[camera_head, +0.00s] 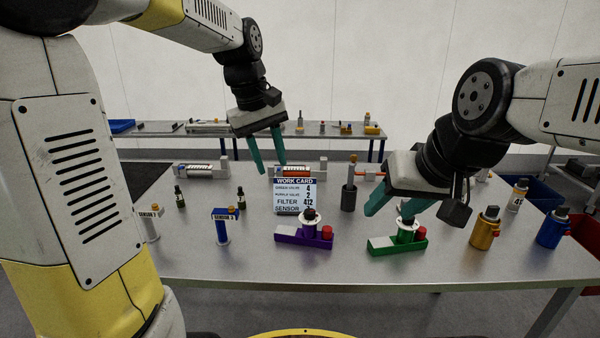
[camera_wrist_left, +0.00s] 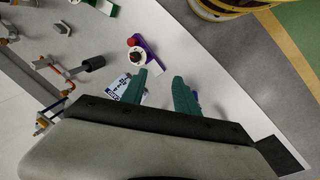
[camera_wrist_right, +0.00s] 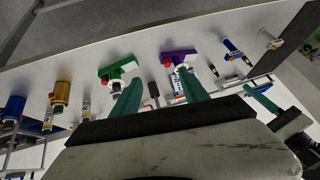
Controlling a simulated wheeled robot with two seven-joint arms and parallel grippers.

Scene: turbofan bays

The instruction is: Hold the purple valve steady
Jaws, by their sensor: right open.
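The purple valve (camera_head: 305,236) stands on the table near its front edge, with a purple base, a white disc, a dark knob on top and a red cap at its right. It also shows in the left wrist view (camera_wrist_left: 147,50) and in the right wrist view (camera_wrist_right: 180,54). My left gripper (camera_head: 268,168) is open and empty, above the table behind and to the left of the valve. Neither gripper touches the purple valve.
A work card (camera_head: 294,195) stands right behind the purple valve. A blue sensor stand (camera_head: 222,228) is to its left. Gold (camera_head: 485,232) and blue (camera_head: 552,230) canisters stand at the right. A dark cylinder (camera_head: 348,197) stands behind. The table front is clear.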

